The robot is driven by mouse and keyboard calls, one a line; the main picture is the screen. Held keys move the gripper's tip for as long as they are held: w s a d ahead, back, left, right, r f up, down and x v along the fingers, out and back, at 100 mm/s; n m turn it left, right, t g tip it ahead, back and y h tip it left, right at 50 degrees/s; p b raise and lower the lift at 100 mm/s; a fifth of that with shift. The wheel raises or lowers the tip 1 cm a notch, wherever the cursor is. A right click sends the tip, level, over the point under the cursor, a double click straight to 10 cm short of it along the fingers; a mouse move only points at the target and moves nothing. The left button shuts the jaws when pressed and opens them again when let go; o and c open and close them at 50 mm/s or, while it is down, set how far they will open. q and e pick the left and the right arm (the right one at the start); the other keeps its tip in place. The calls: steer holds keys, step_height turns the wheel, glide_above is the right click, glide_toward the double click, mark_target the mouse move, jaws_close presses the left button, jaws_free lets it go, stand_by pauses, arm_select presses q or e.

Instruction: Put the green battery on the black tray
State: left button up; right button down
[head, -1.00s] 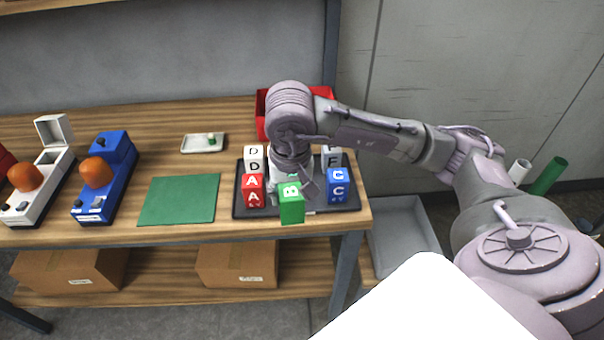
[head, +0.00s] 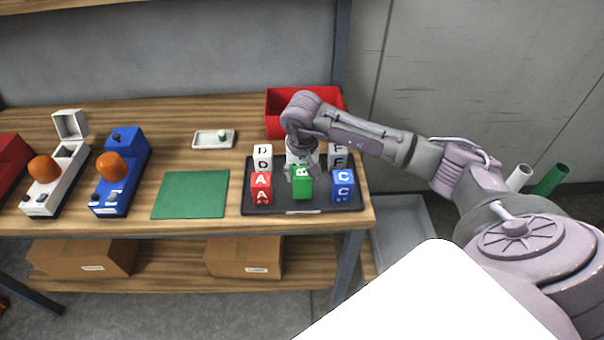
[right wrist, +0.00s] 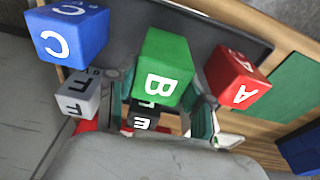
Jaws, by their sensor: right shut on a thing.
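My right gripper (head: 302,168) is shut on a green block marked B (head: 302,187), which also shows between the fingers in the right wrist view (right wrist: 165,62). The black tray (head: 325,205) stands at the right end of the table. The held block is over its front part, between a red block marked A (head: 261,188) and a blue block marked C (head: 344,186). I cannot tell whether it touches the tray. A small green and white item (head: 222,135) lies on a white dish (head: 202,140). My left gripper is not in view.
White D (head: 262,157) and grey F blocks (head: 338,157) stand at the tray's back; a dark E block (right wrist: 145,120) shows in the wrist view. A red bin (head: 335,98) is behind. A green mat (head: 190,195) and blue (head: 122,172) and white devices (head: 57,180) are left.

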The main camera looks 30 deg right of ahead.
steer(key=shift+f, duration=0.8)
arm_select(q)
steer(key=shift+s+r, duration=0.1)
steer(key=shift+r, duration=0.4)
arm_select(e)
steer(key=shift+f, duration=0.15)
steer(key=shift+f, duration=0.1)
steer(key=shift+c, duration=2.2)
jaws_free()
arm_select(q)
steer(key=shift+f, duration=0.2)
